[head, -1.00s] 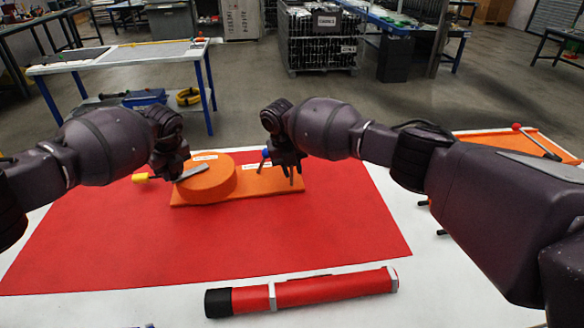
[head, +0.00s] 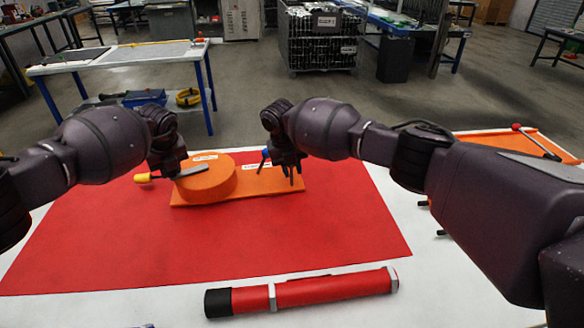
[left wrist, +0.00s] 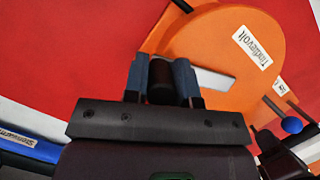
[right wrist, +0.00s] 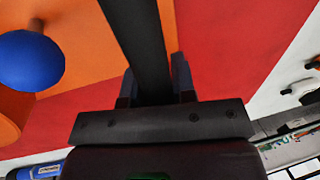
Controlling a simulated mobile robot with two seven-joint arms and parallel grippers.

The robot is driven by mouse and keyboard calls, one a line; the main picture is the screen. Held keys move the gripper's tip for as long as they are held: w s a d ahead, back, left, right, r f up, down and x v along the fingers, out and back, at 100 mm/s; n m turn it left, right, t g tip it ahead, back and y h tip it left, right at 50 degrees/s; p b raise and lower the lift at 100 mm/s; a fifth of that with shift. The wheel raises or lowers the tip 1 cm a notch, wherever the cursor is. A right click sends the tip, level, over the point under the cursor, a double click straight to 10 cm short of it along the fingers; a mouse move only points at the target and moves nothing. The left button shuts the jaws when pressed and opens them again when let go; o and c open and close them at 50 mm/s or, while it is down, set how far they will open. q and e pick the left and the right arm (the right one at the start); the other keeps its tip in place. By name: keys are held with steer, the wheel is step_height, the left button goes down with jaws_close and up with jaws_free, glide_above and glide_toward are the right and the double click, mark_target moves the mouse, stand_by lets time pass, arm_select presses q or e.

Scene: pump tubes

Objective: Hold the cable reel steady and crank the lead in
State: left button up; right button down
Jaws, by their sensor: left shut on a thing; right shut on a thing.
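The cable reel is an orange drum (head: 212,184) on an orange base plate (head: 262,184), lying on a red mat. A grey crank arm (head: 192,171) crosses the drum's top. My left gripper (head: 172,168) is shut on the dark crank knob (left wrist: 160,82), seen between its fingers in the left wrist view. A yellow end piece (head: 142,178) of the lead sticks out left of the drum. My right gripper (head: 288,160) is shut on a dark bar (right wrist: 140,40) at the base plate's right end. A blue ball knob (right wrist: 32,60) stands beside it.
The red mat (head: 200,245) is bare in front of the reel. A red tube (head: 320,290) with a black cap lies at the table's front. An orange panel with a lever (head: 535,143) is at the right. A blue-legged table (head: 120,55) stands behind, across the floor.

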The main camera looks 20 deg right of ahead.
arm_select(q)
steer(key=shift+s+d+f, duration=0.1)
steer(key=shift+s+f, duration=0.1)
steer(key=shift+f, duration=0.5)
steer(key=shift+w+m, duration=0.55)
steer(key=shift+m, duration=0.25)
steer(key=shift+w+h, duration=0.1)
steer(key=shift+h, duration=0.2)
steer(key=shift+w+m, duration=0.5)
steer(key=shift+m, duration=0.3)
steer(key=shift+w+d, duration=0.1)
steer(key=shift+w+m+h, duration=0.4)
steer(key=shift+w+m, duration=0.1)
steer(key=shift+m, duration=0.3)
steer(key=shift+d+r, duration=0.1)
steer(key=shift+r, duration=0.1)
steer(key=o, duration=1.3)
steer(key=shift+r, duration=0.15)
